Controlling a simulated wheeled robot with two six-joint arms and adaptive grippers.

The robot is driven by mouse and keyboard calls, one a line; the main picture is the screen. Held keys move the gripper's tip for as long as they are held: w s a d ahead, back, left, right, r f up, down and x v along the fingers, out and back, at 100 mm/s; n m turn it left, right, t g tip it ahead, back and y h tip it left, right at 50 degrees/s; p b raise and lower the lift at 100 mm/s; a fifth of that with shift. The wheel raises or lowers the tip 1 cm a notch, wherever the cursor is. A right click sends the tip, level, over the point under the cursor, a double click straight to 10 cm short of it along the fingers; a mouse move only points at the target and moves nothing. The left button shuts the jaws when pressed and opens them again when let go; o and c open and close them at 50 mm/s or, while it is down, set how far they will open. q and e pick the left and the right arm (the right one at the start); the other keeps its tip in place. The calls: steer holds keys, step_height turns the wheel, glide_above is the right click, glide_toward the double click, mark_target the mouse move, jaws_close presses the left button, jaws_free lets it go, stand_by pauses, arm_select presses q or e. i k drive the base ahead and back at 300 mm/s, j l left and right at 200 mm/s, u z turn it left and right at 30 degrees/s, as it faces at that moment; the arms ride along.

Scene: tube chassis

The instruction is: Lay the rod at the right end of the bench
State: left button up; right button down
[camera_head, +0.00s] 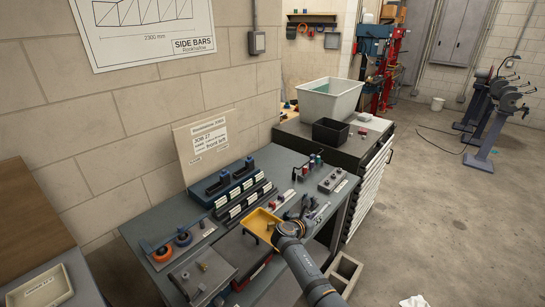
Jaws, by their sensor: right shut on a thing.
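The bench (272,160) has a grey top and stands against the block wall. Its right end meets a drawer cabinet. My right arm comes in from the lower right, and my right gripper (304,207) is over the front edge of the bench, just right of a yellow tray. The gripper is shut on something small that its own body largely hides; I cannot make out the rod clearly. My left gripper is not in view.
A black bin (330,132) and white tub (331,100) stand on the cabinet (366,172). The bench's back right part is fairly clear.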

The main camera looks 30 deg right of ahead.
mark_target(275, 168)
steer(key=i+l+u, duration=0.1)
steer(key=l+u, duration=0.35)
steer(key=l, duration=0.55)
steer(key=k+l+u, duration=0.1)
steer(key=l+u, duration=0.35)
steer(key=l, duration=0.55)
steer(key=k+l+u, duration=0.1)
steer(key=l+u, duration=0.35)
steer(key=l, duration=0.7)
